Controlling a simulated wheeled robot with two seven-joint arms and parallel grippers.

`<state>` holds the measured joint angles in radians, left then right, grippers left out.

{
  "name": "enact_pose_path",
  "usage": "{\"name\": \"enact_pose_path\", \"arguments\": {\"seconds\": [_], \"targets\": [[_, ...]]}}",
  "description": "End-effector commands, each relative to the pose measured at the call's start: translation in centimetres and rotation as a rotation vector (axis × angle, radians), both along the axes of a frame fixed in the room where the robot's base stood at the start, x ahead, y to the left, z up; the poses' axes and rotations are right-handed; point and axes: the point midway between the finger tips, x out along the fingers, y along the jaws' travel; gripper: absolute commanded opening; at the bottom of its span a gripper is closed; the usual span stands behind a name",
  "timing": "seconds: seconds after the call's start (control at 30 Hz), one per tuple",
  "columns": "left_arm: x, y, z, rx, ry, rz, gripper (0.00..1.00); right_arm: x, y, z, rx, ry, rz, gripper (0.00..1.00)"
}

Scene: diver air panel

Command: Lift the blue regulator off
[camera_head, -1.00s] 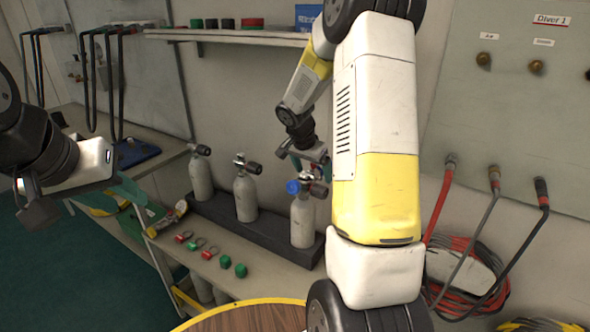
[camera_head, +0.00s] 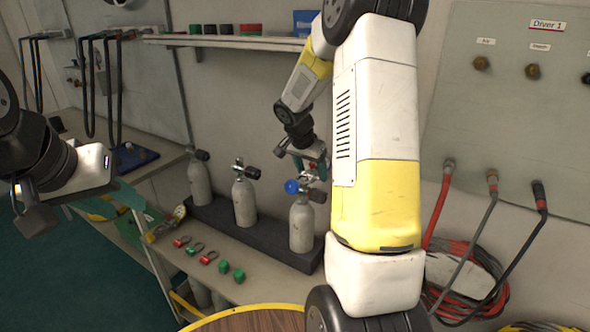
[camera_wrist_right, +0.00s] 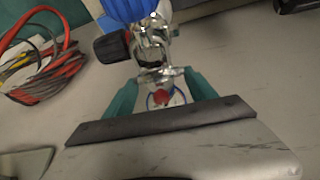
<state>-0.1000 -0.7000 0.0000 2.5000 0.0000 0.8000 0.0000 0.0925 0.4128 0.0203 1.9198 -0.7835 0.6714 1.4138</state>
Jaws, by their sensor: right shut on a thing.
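The blue regulator (camera_head: 292,187) sits at the valve on top of the rightmost grey cylinder (camera_head: 302,226). In the right wrist view, its blue cap (camera_wrist_right: 128,8) is at the top edge, with a metal yoke below it and a dark knob to its left. My right gripper (camera_head: 311,172) is at the regulator from behind and above; its teal fingers (camera_wrist_right: 163,92) are shut on the regulator's metal part. Whether the yoke is clear of the valve is hard to tell. My left gripper (camera_head: 125,192) hangs at the left, away from the cylinders; its finger gap is unclear.
Two more grey cylinders (camera_head: 244,202) stand in the dark rack (camera_head: 222,218). Red and green shackles and green pieces (camera_head: 224,267) lie on the bench before it. Coiled red and black hoses (camera_head: 462,285) hang at the right below the Diver 1 panel (camera_head: 520,110).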

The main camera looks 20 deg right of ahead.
Motion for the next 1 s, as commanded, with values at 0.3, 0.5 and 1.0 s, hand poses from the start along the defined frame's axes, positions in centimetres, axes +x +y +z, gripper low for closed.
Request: {"name": "enact_pose_path", "arguments": {"seconds": [0.3,0.5,1.0], "targets": [[0.0,0.0,0.0,0.0,0.0,0.0,0.36,-3.2,-0.7,2.0,-0.001,-0.001,0.0,0.0],[0.0,0.0,0.0,0.0,0.0,0.0,0.36,-7.2,-1.6,2.0,0.0,-0.002,-0.001,0.0],[0.0,0.0,0.0,0.0,0.0,0.0,0.36,-16.2,-3.6,1.9,0.001,-0.002,0.0,0.0]]}}
